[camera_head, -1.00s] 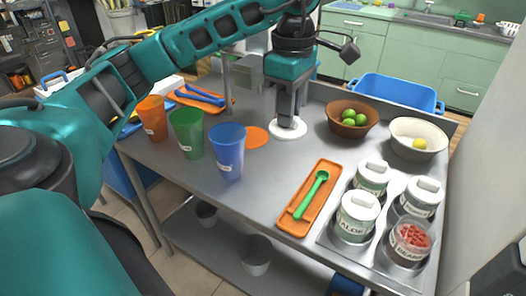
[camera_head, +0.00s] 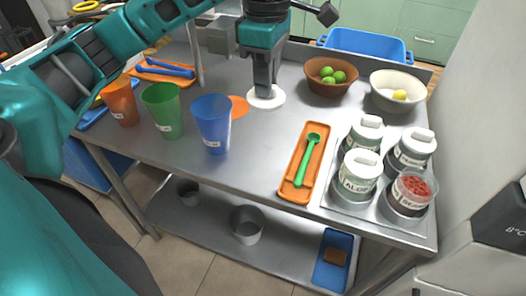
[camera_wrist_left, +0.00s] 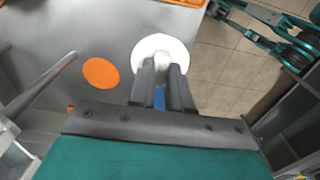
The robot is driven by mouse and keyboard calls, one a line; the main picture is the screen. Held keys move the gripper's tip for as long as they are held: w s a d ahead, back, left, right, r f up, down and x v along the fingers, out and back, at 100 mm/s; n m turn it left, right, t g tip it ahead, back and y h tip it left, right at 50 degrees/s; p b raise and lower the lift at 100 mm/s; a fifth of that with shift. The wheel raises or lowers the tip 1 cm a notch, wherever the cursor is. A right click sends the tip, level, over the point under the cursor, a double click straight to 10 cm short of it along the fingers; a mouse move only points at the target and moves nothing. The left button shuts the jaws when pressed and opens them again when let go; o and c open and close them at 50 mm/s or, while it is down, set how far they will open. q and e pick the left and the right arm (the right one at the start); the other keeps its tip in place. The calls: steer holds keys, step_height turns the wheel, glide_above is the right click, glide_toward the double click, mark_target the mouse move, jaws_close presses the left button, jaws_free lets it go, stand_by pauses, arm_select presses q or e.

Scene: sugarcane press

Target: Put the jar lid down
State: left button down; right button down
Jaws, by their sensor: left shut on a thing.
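The white jar lid (camera_head: 266,98) is a round disc at the fingertips of my left gripper (camera_head: 265,88), at or just above the steel table top. In the left wrist view the lid (camera_wrist_left: 163,52) has a raised knob between the two fingers of the gripper (camera_wrist_left: 163,75), which is shut on it. I cannot tell whether the lid touches the table. An open jar (camera_head: 408,192) with red contents stands at the right front of the table. My right gripper is not in view.
An orange disc (camera_head: 238,107) lies left of the lid. Blue (camera_head: 212,125), green (camera_head: 163,112) and orange (camera_head: 121,101) cups stand at left. A brown bowl (camera_head: 331,88) and white bowl (camera_head: 397,103) stand behind right. An orange tray (camera_head: 291,190) with a green spoon (camera_head: 306,160) lies in front.

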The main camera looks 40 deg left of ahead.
arm_select(q)
step_height(320, 180, down, 13)
steer(key=shift+f+b, duration=0.15)
steer(key=shift+b, duration=0.6)
step_height(320, 180, down, 4)
steer(key=shift+r, duration=0.25)
steer(key=shift+f, duration=0.25)
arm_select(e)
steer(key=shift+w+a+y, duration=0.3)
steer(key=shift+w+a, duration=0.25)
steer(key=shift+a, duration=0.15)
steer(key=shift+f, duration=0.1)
arm_select(q)
steer(key=shift+f+b, duration=0.2)
steer(key=shift+b, duration=0.25)
steer(key=c, duration=1.1)
jaws_free()
steer(key=shift+r, duration=0.1)
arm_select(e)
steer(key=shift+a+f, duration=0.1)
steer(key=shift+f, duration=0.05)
